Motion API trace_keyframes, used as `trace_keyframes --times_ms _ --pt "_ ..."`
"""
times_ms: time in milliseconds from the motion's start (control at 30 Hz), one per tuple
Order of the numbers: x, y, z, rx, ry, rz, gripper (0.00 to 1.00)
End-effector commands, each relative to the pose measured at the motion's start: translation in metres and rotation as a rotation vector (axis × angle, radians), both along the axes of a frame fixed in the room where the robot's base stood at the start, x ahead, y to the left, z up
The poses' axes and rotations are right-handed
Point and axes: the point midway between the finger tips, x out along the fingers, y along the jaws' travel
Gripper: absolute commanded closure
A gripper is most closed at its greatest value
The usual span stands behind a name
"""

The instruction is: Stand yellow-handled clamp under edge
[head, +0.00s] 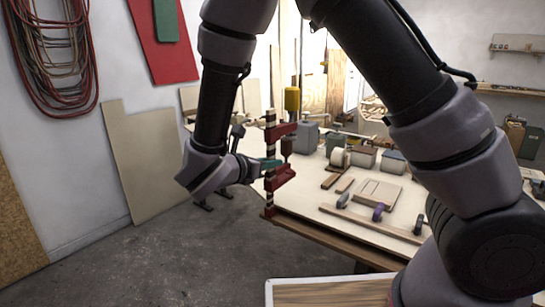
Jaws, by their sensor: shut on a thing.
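The yellow-handled clamp (284,131) has red jaws, a red-and-white striped bar and a yellow handle at its top. It is upright at the left end of the table's near edge (320,236), with both jaws pointing right. My gripper (268,164) reaches it from the left and is shut on it, with teal fingertips at the bar between the jaws. The bar's lower end appears near the table corner. I cannot tell whether the clamp touches the edge or how the lower jaw sits relative to it.
The tabletop holds wood strips (337,183), a flat wooden panel (376,192), small dark clamps (378,212) and several containers (362,156). A wood-topped surface with a white rim (268,292) is at the bottom. Grey floor (180,255) is clear at the left. A plywood sheet (143,160) leans on the wall.

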Motion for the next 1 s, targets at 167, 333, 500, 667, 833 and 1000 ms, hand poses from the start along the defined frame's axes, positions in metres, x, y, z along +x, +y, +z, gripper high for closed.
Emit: trace_keyframes --times_ms 167,333,500,667,833,1000 --pt "0.0 -0.001 -0.027 -0.004 0.001 -0.001 1.0" --pt "0.0 -0.001 -0.051 -0.005 0.001 -0.001 1.0" --pt "0.0 0.0 -0.075 -0.004 0.0 0.0 1.0" --pt "0.0 -0.001 -0.098 -0.004 0.001 -0.001 1.0" --pt "0.0 -0.001 -0.123 -0.004 0.0 0.0 1.0" --pt "0.0 -0.001 -0.146 -0.003 0.0 -0.001 1.0"
